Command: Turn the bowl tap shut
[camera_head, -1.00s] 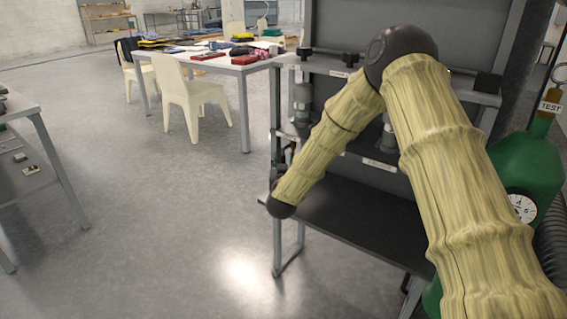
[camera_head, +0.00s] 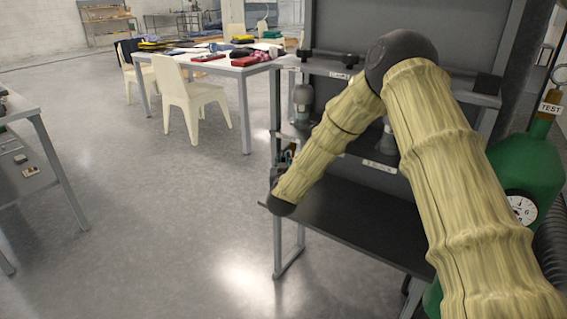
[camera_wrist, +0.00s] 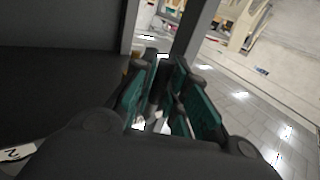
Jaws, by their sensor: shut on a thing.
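My gripper (camera_head: 285,158) is at the left edge of the washer stand, below the left glass bowl (camera_head: 301,106), and is mostly hidden by my arm in the head view. In the wrist view, my gripper (camera_wrist: 164,92) has its two teal-padded fingers close together around a small pale piece between them. It fits the bowl tap by its place, but the fingers cover most of it. The tap's handle angle cannot be told. A second bowl (camera_head: 387,138) is partly hidden behind my arm.
The stand's dark lower shelf (camera_head: 350,215) lies under my wrist. A green cylinder (camera_head: 528,168) with a gauge stands at the right. A cluttered table (camera_head: 250,68) and a white chair (camera_head: 185,95) are behind, left. The floor at left centre is open.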

